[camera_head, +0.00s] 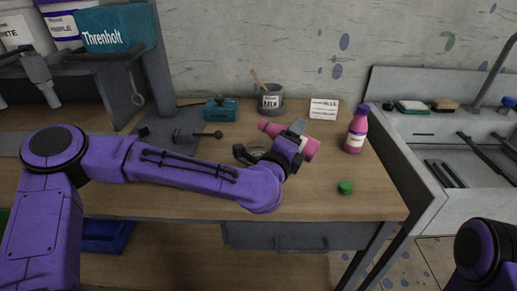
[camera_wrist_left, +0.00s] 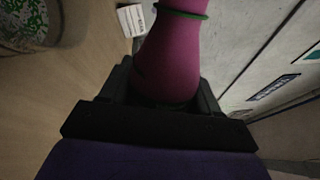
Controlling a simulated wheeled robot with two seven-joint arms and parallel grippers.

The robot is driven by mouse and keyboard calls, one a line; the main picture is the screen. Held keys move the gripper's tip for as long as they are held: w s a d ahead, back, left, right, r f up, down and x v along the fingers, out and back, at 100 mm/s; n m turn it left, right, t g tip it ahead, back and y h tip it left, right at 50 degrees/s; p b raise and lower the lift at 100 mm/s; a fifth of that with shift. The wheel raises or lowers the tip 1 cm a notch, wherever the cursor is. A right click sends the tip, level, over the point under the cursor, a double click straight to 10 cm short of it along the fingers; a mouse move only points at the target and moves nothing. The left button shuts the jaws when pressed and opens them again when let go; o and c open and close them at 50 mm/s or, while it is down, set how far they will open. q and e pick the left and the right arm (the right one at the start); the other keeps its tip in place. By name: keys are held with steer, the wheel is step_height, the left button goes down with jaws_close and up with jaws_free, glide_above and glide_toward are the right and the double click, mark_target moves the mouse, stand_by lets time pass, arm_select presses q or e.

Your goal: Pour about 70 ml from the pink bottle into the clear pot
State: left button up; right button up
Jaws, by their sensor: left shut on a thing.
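A pink bottle (camera_head: 310,149) is held tipped over above the table, its neck toward the upper left. My left gripper (camera_head: 294,139) is shut around its body. In the left wrist view the bottle (camera_wrist_left: 172,52) stands between the fingers, with a green ring at its neck. I cannot tell whether liquid is flowing. My right gripper is out of view.
A second pink bottle (camera_head: 355,132) with a purple cap stands upright to the right. A green cap (camera_head: 345,187) lies near the front. A grey cup with a stick (camera_head: 270,100), a teal box (camera_head: 220,109) and a white card (camera_head: 323,109) are behind. A sink (camera_head: 465,150) is at right.

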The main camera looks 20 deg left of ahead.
arm_select(q)
steer(key=shift+f+n+b, duration=0.2)
steer(key=shift+n+b, duration=0.2)
steer(key=shift+b, duration=0.35)
stand_by(0.3)
steer(key=shift+f+n+b, duration=0.2)
steer(key=shift+n+b, duration=0.2)
steer(key=shift+b, duration=0.35)
steer(key=shift+f+n+b, duration=0.25)
steer(key=shift+n+b, duration=0.15)
steer(key=shift+b, duration=0.4)
